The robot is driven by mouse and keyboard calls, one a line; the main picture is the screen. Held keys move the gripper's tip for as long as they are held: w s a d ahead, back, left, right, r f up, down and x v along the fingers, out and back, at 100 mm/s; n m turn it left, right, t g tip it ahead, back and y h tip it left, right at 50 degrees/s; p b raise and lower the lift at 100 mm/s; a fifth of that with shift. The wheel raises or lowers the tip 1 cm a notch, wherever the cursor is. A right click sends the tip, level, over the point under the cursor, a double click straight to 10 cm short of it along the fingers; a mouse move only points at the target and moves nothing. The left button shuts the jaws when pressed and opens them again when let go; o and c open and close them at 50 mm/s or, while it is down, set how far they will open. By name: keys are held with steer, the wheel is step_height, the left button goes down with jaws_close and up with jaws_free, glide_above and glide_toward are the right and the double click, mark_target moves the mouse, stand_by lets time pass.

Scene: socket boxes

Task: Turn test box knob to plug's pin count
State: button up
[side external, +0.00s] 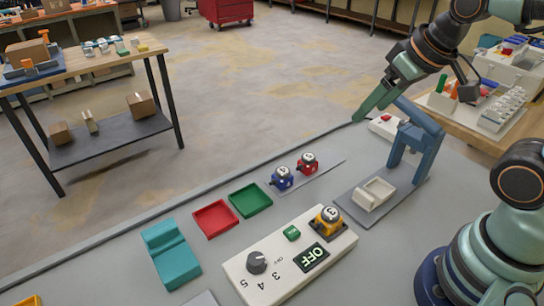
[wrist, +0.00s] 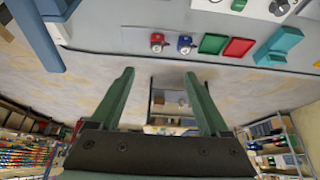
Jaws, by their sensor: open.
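The white test box (side external: 235,272) lies at the front of the grey table, with a dark round knob (side external: 257,262) and the marks OFF, 3, 4 and 5 beside it. Its display (side external: 312,257) reads OFF. A yellow plug (side external: 327,219) sits upright at the box's right end; its top label looks like a 3, but its pins are hidden. My gripper (side external: 372,103) is raised beyond the table's back edge, well away from the box. In the wrist view my gripper (wrist: 158,73) is open and empty, and the knob (wrist: 279,7) is partly cut off at the top.
A blue plug (side external: 281,179) and a red plug (side external: 307,163) stand on a grey strip. Green (side external: 250,200) and red (side external: 215,219) trays and a teal holder (side external: 170,253) lie left of them. A blue stand (side external: 415,143) with a white cradle (side external: 373,194) rises on the right.

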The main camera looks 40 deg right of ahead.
stand_by(0.4)
steer(key=shift+c, duration=0.8)
steer(key=n+g, duration=0.6)
steer(key=n, duration=0.3)
glide_above(256, 258)
step_height(256, 258, down, 9)
step_height(256, 258, down, 12)
steer(key=shift+r, duration=0.1)
jaws_close()
